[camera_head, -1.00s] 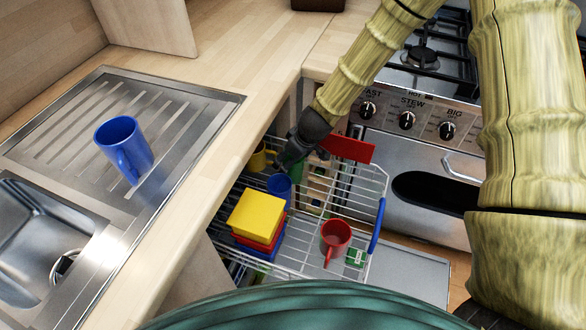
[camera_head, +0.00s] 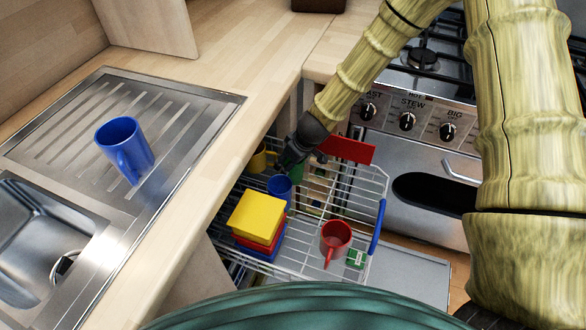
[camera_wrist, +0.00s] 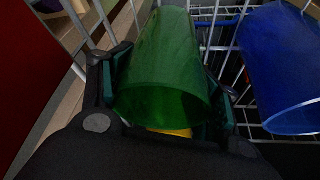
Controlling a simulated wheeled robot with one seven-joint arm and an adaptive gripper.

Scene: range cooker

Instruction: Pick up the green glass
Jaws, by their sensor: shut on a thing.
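The green glass (camera_wrist: 165,65) stands between the two fingers of my gripper (camera_wrist: 165,118) in the wrist view, with its open rim towards the camera. My gripper is shut on it. In the head view my gripper (camera_head: 290,160) points down into the wire basket (camera_head: 300,262), and only a sliver of the green glass (camera_head: 298,171) shows beside it. A blue cup (camera_wrist: 280,70) stands just right of the glass in the wrist view, apart from my gripper; it also shows in the head view (camera_head: 280,187).
The basket also holds a yellow mug (camera_head: 260,160), a red mug (camera_head: 335,240), a stack topped by a yellow box (camera_head: 256,216), and a small green packet (camera_head: 356,257). A red panel (camera_head: 347,149) is close right of my gripper. The worktop edge is left; the cooker (camera_head: 430,180) is right.

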